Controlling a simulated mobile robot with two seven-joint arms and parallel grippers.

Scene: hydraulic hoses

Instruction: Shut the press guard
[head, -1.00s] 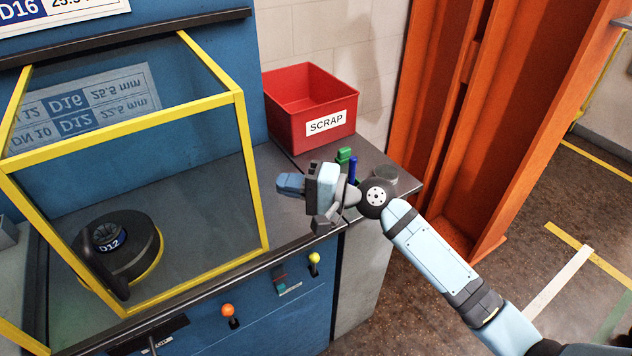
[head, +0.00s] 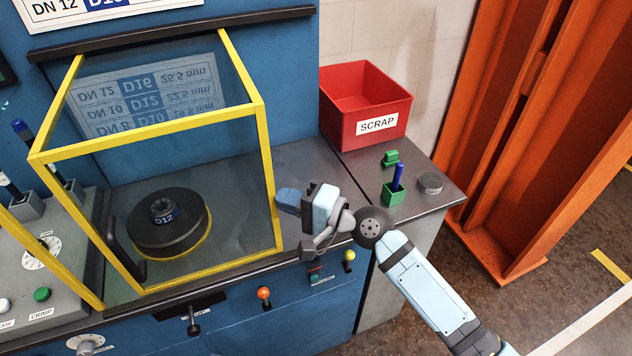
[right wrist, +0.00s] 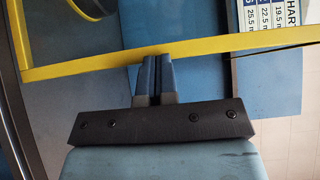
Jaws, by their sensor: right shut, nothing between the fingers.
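The press guard (head: 152,131) is a yellow frame with clear panels over the press bed in the head view. A dark upright handle (head: 128,252) shows at its lower left front. A round black die marked D12 (head: 163,212) shows through the panels. My right gripper (head: 287,199) is shut and empty. Its blue fingertips point left at the guard's right front upright, very close to it. In the right wrist view, the shut fingertips (right wrist: 155,70) overlap a yellow guard bar (right wrist: 95,63); whether they touch is unclear. My left gripper is out of view.
A red SCRAP bin (head: 366,105) stands behind right on the bench. Orange (head: 264,294) and yellow levers are on the front panel. An orange steel column (head: 530,140) stands right.

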